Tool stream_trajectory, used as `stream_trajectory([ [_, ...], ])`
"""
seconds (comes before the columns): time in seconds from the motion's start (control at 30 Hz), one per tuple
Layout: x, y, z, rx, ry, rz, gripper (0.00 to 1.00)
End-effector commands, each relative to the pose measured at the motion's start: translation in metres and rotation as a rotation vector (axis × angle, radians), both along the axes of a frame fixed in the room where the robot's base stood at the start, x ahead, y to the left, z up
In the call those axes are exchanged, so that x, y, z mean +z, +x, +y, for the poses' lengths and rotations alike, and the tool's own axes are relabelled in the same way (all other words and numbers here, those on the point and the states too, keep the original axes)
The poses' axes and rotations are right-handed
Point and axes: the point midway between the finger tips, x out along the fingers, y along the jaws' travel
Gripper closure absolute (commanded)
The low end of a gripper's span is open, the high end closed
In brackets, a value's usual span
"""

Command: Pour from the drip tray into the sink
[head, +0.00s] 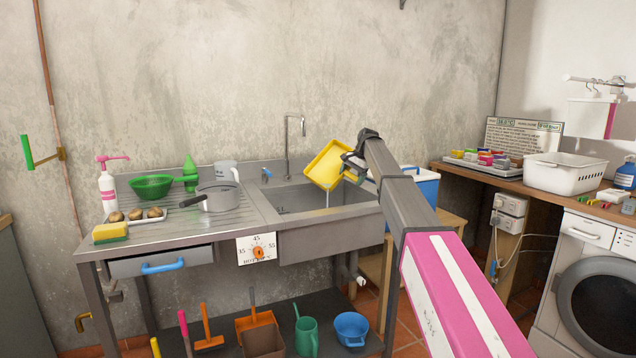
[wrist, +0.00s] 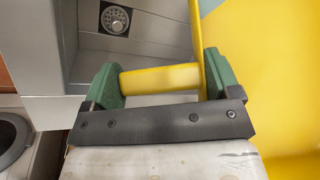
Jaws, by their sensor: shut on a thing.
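The drip tray (head: 326,166) is yellow and hangs in the air above the sink (head: 300,203), steeply tilted. A thin pale streak, like a water stream, runs from its lower edge down into the basin. My gripper (head: 352,167) is at the tray's right side. In the wrist view its green fingers are shut on the tray's yellow handle (wrist: 160,79), and the yellow tray wall (wrist: 270,85) fills the right. The sink's drain (wrist: 115,18) shows at the top left. The inside of the tray is only partly visible, so I cannot tell how much liquid is in it.
The tap (head: 288,145) stands just left of the tray. A grey saucepan (head: 218,197), green colander (head: 151,186) and pump bottle (head: 107,187) stand on the drainboard. A blue-and-white box (head: 424,187) is right of the sink, partly behind my arm.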

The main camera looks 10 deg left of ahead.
Motion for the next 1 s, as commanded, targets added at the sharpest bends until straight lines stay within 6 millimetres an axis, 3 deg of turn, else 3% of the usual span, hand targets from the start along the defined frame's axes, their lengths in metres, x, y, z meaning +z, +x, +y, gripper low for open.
stream_trajectory([
  [0.57, 0.0006, -0.0005, 0.0001, 0.000, 0.000, -0.009, 0.60],
  [1.0, 0.0068, -0.0089, 0.0009, -0.001, -0.012, -0.135, 0.60],
])
